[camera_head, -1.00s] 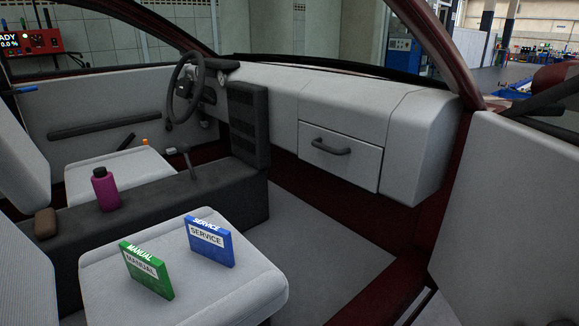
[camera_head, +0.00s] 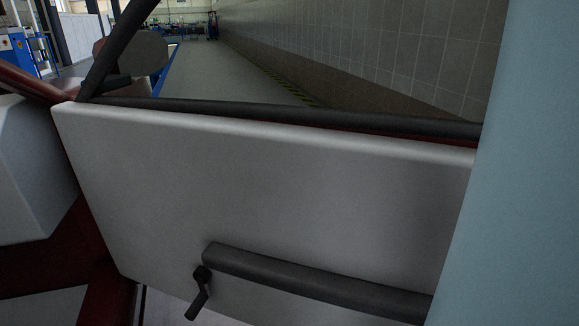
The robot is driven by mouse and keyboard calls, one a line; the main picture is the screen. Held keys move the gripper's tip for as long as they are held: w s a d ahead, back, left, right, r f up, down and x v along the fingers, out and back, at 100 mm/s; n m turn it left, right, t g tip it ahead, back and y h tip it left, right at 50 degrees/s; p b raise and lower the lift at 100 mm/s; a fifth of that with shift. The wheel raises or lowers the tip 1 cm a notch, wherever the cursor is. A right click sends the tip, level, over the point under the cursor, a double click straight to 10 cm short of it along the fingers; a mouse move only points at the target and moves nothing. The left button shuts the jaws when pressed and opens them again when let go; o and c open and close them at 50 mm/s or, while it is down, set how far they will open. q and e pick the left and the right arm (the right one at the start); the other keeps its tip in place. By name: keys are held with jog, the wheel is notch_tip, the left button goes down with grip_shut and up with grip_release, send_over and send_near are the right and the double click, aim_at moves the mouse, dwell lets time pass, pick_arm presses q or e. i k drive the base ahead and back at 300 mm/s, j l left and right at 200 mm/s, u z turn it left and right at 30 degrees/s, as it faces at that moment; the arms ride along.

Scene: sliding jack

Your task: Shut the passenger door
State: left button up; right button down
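The passenger door (camera_head: 260,190) fills the middle of the head view, its pale grey inner panel facing me. A dark armrest bar (camera_head: 310,280) runs along its lower part, with a small dark crank handle (camera_head: 199,293) at the bar's left end. The door stands open: a bright gap shows at the lower left between its edge and the dark red car frame (camera_head: 105,298). Neither of my grippers is in view.
A plain light blue surface (camera_head: 525,180) covers the right side of the view, hiding the door's far right end. Part of the grey dashboard (camera_head: 30,170) is at the left. Beyond the window, a side mirror (camera_head: 137,55), workshop floor and a tiled wall (camera_head: 400,60) show.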

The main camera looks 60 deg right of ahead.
aim_at(297, 215)
jog(key=z, duration=0.5)
jog(key=l+z, duration=0.1)
jog(key=z, duration=0.35)
jog(key=l+z, duration=0.1)
jog(key=z, duration=0.85)
